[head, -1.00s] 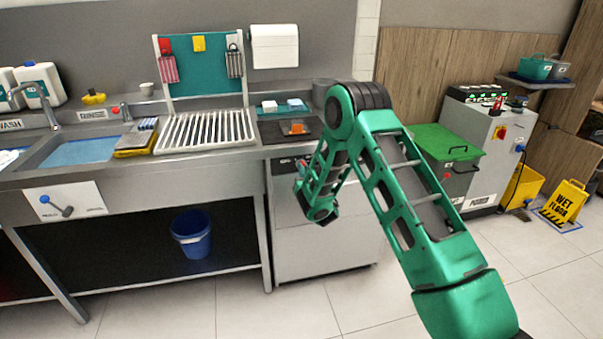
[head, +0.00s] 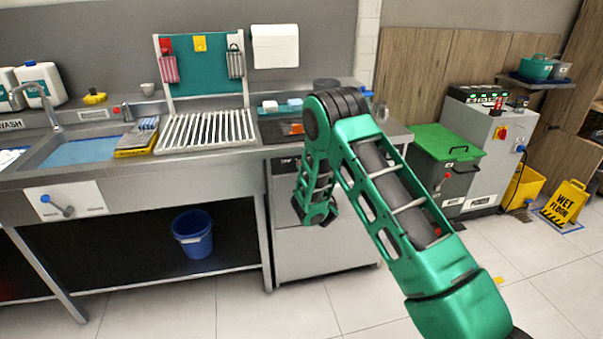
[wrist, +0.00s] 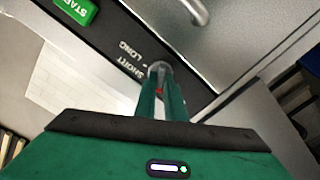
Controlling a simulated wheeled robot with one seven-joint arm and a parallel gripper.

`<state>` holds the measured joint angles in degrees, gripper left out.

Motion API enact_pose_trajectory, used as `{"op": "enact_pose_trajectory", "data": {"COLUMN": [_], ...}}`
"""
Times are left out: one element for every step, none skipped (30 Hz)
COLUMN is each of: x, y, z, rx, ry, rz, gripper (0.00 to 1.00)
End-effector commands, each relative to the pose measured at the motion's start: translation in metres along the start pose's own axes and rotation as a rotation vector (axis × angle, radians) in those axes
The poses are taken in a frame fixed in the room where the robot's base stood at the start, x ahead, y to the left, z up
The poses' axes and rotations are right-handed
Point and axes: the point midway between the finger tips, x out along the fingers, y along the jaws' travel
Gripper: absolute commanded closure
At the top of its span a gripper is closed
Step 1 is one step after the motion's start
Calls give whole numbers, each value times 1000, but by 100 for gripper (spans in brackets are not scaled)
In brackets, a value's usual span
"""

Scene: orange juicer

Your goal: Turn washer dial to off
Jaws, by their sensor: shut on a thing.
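The washer (head: 310,246) is the steel-fronted unit under the counter, partly behind my arm. In the wrist view, its black control panel (wrist: 118,42) carries a green START button (wrist: 76,9) and the words SHORT and LONG. The small grey dial (wrist: 158,67) sits beside those words. My gripper (wrist: 161,88) has its two green fingers close together on the dial, with a bit of red between them. The fingers cover most of the dial, so its exact pointer direction cannot be told. In the head view my arm hides the fingers and dial.
A metal handle (wrist: 197,12) stands out from the washer front near the panel. The counter with a slatted rack (head: 205,130) is above and left. A blue bucket (head: 192,234) stands on the shelf at left. The floor in front is clear.

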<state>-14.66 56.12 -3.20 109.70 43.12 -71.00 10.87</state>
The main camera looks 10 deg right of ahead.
Motion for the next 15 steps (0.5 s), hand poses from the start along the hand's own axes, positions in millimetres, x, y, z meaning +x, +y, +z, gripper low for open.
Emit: {"op": "enact_pose_trajectory", "data": {"x": [0, 0, 0, 0, 0, 0, 0, 0, 0, 0, 0, 0, 0, 0, 0], "y": [-3, -3, -3, -2, -2, -2, -2, -3, -3, -3, -3, -3, -3, -3, -3], "z": [-1, -1, -1, -1, -1, -1, -1, -1, -1, -1, -1, -1, -1, 0, 0], "rx": [-31, -49, -75, -91, -107, -127, -139, -151, -165, -174, -182, -192, -198, -204, -210], "ry": [1, 1, 2, 1, 1, 1, 2, 2, 2, 2, 2, 1, 1, 1, 1], "rz": [-4, -4, -3, -3, -3, -2, -3, -3, -3, -3, -3, -3, -3, -3, -3], "gripper": [100, 100, 100, 100, 100, 100, 100, 100, 100, 100, 100, 100, 100, 100, 100]}}
